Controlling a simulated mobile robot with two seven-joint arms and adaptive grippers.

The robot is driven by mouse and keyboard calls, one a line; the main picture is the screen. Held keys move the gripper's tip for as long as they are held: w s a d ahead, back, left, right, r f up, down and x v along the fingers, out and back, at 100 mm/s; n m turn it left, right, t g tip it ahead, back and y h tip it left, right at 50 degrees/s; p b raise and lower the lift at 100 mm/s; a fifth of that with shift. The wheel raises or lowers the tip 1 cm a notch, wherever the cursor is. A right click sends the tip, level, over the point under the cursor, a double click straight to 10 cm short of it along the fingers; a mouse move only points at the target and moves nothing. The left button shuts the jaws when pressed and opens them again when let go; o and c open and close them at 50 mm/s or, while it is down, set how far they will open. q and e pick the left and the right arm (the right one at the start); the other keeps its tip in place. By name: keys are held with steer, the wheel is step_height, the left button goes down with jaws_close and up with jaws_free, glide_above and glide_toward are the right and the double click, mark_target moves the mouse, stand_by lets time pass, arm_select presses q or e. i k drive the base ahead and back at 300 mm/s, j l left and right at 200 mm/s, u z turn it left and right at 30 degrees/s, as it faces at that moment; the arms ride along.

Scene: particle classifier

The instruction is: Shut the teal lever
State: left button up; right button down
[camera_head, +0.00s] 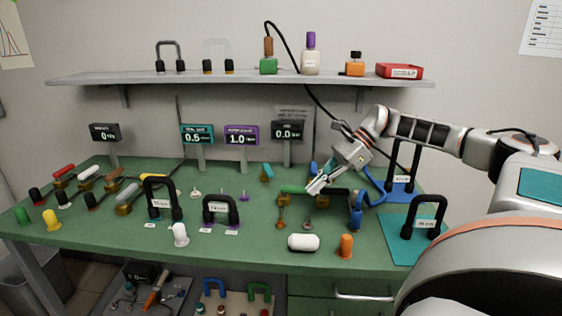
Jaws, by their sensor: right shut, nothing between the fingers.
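A small teal lever (267,170) stands at the back middle of the green bench, with brass at its foot. It looks raised and tilted rather than flat. My right gripper (315,186) reaches in from the right. It is shut and empty, to the right of the teal lever and nearer the front, apart from it. The fingertips are beside a green bar (294,190) on brass supports; whether they touch it I cannot tell. My left gripper is out of view.
Blue tubing (373,190) and a blue fitting (356,213) lie right of my gripper. Black-handled weights (221,210) stand on the bench, one on a teal mat (396,250). A white cylinder (303,242) lies in front. Display posts (288,131) and a shelf (240,77) are behind.

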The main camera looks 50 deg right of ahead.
mark_target(267, 170)
steer(key=i+l, duration=0.2)
steer(key=l, duration=0.15)
steer(key=i+l, duration=0.2)
steer(key=l, duration=0.15)
steer(key=i+l, duration=0.2)
steer(key=l, duration=0.15)
